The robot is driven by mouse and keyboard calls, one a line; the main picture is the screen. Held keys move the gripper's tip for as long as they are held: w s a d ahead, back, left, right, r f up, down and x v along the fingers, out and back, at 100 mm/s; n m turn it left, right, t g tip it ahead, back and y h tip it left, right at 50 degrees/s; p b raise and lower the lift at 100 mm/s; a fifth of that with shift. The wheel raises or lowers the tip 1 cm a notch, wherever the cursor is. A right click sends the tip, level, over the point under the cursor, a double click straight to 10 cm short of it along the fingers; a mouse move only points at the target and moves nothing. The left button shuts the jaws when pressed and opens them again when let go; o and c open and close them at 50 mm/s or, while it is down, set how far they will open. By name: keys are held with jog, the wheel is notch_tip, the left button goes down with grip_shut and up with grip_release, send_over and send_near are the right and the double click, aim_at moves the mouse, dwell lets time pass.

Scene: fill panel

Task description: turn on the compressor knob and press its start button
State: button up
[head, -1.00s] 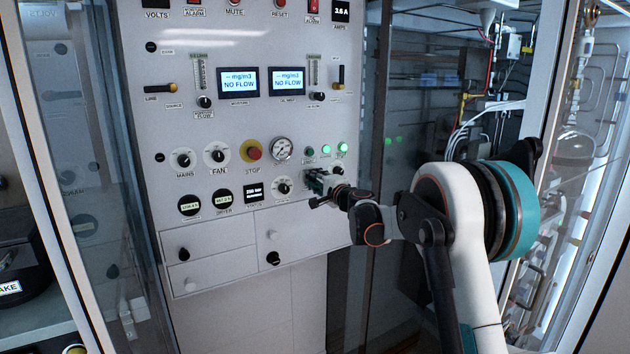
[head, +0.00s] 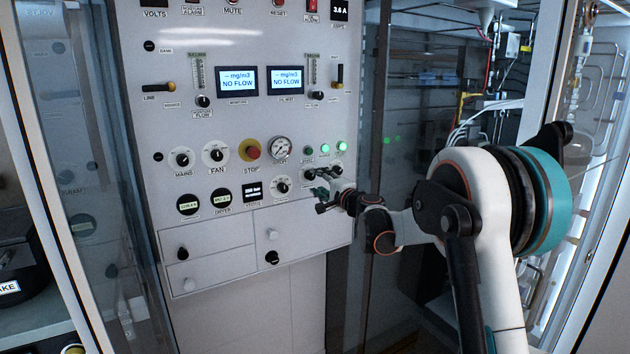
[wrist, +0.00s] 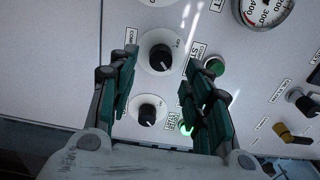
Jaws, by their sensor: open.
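The compressor knob (wrist: 161,57) is black on a white round plate, with a partly hidden label starting "COMP" in the wrist view. In the head view it is the knob (head: 309,174) below the dark green button. That button (wrist: 214,65), beside a label starting "ST", is unlit; it also shows in the head view (head: 308,150). My gripper (wrist: 160,78) is open and empty. Its fingers stand apart in front of the panel, with the compressor knob framed between their tips. In the head view my gripper (head: 324,184) covers part of the panel below the buttons.
A second black knob (wrist: 147,114) is close by, partly between the fingers. A lit green button (wrist: 186,128) lies behind the right finger. A gauge (head: 280,148), a red stop button (head: 252,151) and other knobs are left of the gripper. Drawers (head: 212,261) are below.

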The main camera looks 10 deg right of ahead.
jog(key=v, duration=0.8)
jog(key=s+a+f+n+g+b, duration=0.1)
jog(key=s+a+n+g+b, duration=0.3)
jog(key=s, duration=0.8)
jog(key=s+a+f+n+g, duration=0.2)
jog(key=s+a+n, duration=0.35)
jog(key=s, duration=0.65)
jog(key=s+d+f+n+g+h+b, duration=0.1)
jog(key=s+d+f+n+g+h, duration=0.1)
jog(key=s+f, duration=0.5)
jog(key=s+d+f+n+g+h+b, duration=0.2)
jog(key=s+f, duration=0.5)
jog(key=s, duration=1.1)
jog(key=shift+d+f+n+h, duration=0.15)
jog(key=shift+d+n+h, duration=0.4)
jog(key=shift+d+h, duration=0.25)
jog(key=shift+w, duration=0.1)
grip_shut()
